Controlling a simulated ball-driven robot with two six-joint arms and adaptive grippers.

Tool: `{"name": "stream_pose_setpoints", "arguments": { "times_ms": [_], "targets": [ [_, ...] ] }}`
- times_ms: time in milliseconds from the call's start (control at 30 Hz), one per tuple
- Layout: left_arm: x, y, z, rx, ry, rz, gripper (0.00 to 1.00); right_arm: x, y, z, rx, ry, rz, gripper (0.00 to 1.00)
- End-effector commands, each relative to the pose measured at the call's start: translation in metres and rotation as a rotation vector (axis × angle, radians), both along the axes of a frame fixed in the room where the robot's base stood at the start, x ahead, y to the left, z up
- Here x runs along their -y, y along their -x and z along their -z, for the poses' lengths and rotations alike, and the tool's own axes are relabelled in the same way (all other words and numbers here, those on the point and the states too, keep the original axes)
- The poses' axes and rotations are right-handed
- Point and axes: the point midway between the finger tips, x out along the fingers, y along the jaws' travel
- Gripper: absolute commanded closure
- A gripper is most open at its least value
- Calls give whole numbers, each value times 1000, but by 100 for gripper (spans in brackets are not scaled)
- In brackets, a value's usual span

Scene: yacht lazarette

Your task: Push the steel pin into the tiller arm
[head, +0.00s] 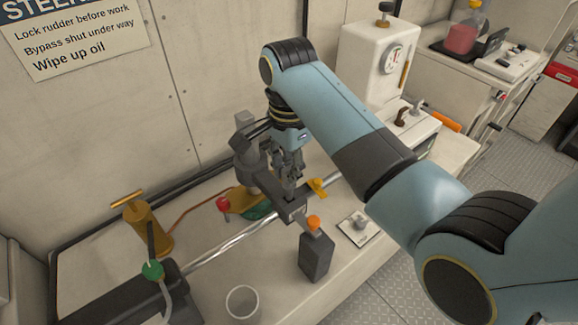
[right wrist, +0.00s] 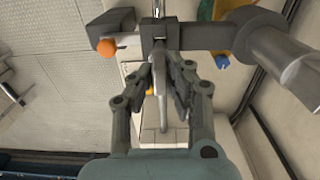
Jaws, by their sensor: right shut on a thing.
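My right gripper (head: 290,165) reaches down from above over the bench, close to the dark grey tiller arm (head: 268,186). In the right wrist view the gripper (right wrist: 165,78) is shut on a slim grey steel pin (right wrist: 162,88), which lies between the two fingers. One end of the pin is near the tiller arm's forked end (right wrist: 160,32). I cannot tell whether the pin is in its hole. In the head view the fingers mostly hide the pin. My left gripper is not in view.
A shiny rod (head: 232,240) runs along the bench past the tiller arm.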

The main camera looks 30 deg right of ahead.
Motion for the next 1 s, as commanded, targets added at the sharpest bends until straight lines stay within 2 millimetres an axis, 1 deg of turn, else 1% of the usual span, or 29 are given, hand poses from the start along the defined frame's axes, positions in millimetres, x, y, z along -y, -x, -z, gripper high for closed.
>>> {"name": "stream_pose_setpoints", "arguments": {
  "times_ms": [1000],
  "targets": [
    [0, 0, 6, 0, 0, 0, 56, 0, 0, 20, 0, 0, 0, 100]
  ]
}}
